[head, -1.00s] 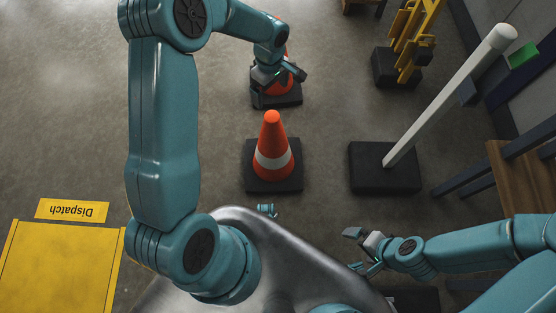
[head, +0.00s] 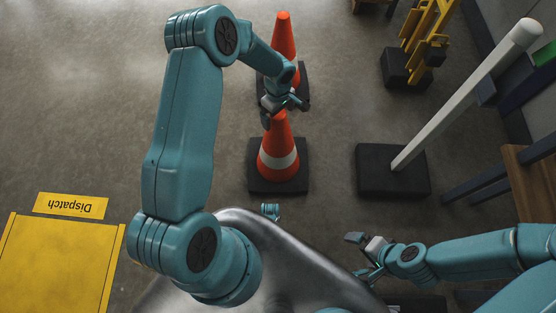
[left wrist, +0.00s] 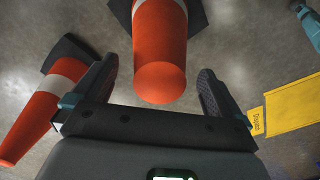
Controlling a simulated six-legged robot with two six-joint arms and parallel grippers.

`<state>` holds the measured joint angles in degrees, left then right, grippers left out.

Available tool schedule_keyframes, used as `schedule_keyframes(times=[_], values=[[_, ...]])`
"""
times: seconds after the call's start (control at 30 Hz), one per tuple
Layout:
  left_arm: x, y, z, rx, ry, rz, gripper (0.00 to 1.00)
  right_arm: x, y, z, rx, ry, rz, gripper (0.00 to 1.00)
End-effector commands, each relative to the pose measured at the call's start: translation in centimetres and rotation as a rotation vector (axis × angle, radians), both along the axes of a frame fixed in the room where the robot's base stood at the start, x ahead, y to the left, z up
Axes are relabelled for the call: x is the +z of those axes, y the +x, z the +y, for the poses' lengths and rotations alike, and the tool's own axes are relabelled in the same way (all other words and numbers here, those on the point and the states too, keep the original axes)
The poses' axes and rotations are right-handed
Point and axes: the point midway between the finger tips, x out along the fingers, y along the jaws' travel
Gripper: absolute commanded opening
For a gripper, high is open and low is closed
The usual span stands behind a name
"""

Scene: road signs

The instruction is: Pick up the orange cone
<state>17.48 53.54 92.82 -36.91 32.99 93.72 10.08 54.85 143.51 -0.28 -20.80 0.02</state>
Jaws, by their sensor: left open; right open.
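The nearer orange cone (head: 278,160), with a white band, stands upright on its black square base in the head view. A second orange cone (head: 283,38) stands behind it, partly hidden by my left arm. My left gripper (head: 285,106) is at the top of the nearer cone and overlaps its tip. In the left wrist view, a cone's rounded orange top (left wrist: 160,82) shows between my two open fingers, with a gap on each side. The other cone (left wrist: 38,115) is outside the left finger. My right gripper (head: 362,256) is open and empty, low at the right.
A white post (head: 450,110) leans up from a black base right of the cones. Yellow stands (head: 425,40) are at the back right. Floor left of the cones is clear.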

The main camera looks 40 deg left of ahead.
Motion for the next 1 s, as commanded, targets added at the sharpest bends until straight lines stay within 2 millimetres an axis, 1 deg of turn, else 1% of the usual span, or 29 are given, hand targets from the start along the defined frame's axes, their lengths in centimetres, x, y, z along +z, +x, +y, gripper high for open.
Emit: schedule_keyframes(times=[0.03, 0.1, 0.17, 0.33, 0.37, 0.4, 0.47, 0.5, 0.57, 0.6, 0.63, 0.67, 1.0], values=[[-1.3, 0.0, 0.0, 0.0, -0.001, 0.001, 1.0, -0.6, 0.0, 0.0, 0.0, 0.0, 0.0, 1.0], [-2.1, 0.0, 0.0, 0.001, 0.0, 0.0, 1.0, -0.7, 0.0, 0.0, 0.0, 0.0, 0.0, 1.0], [-2.4, 0.0, 0.0, 0.001, 0.0, 0.0, 1.0, -0.7, 0.0, 0.0, 0.0, 0.0, 0.0, 1.0], [-2.3, 0.0, 0.0, 0.001, 0.0, -0.001, 1.0, -0.6, 0.0, 0.0, 0.0, 0.0, 0.0, 1.0], [-2.3, 0.0, 0.0, 0.001, 0.0, -0.001, 0.94, -0.6, 0.0, 0.0, 0.0, 0.0, 0.0, 1.0], [-2.3, 0.0, 0.0, 0.001, 0.0, -0.001, 0.8, -0.6, 0.0, 0.0, 0.0, 0.0, 0.0, 1.0], [-2.3, 0.0, 0.0, 0.001, 0.0, -0.001, 0.61, -0.6, 0.0, 0.0, 0.0, 0.0, 0.0, 1.0], [-2.3, 0.0, 0.0, 0.0, 0.0, -0.001, 0.48, -0.6, 0.0, 0.0, 0.0, 0.0, 0.0, 1.0], [-2.2, 0.0, 0.0, 0.0, 0.0, -0.001, 0.28, -0.6, 0.0, 0.0, 0.0, 0.0, 0.0, 1.0], [-2.2, 0.0, 0.0, 0.0, 0.0, -0.001, 0.15, -0.6, 0.0, 0.0, 0.0, 0.0, 0.0, 1.0], [-2.2, 0.0, 0.0, 0.0, 0.0, -0.001, 0.06, -0.6, 0.0, 0.0, 0.0, 0.0, 0.0, 1.0], [-2.2, 0.0, 0.0, 0.0, 0.0, -0.001, 0.0, -0.6, 0.0, 0.0, 0.0, 0.0, 0.0, 1.0], [-1.8, 0.2, 0.1, 0.001, 0.001, -0.004, 0.0, -0.5, 0.0, 0.0, 0.0, 0.0, 0.0, 1.0]])
